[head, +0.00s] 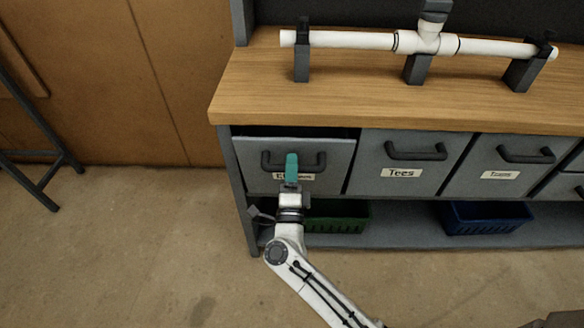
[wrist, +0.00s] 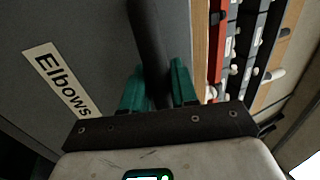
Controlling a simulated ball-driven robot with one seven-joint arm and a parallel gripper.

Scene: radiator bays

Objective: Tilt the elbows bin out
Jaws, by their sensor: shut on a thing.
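The elbows bin (head: 335,158) is a grey tilt-out bin at the left end of the row under the bench. In the head view its label is mostly hidden behind my gripper. In the wrist view the label (wrist: 59,78) reads "Elbows". The bin has a dark bar handle (head: 312,163), which also shows in the wrist view (wrist: 149,40). My gripper (head: 292,160) has teal fingers and is shut on this handle, with one finger on each side of it in the wrist view (wrist: 158,84). A dark gap shows above the bin front, whose top leans out a little.
The Tees bin (head: 403,175) and another labelled bin (head: 500,160) stand to the right. A wooden bench top (head: 400,97) overhangs them, with a white pipe (head: 350,40) on dark stands. Green (head: 338,216) and blue (head: 487,217) crates sit on the shelf below.

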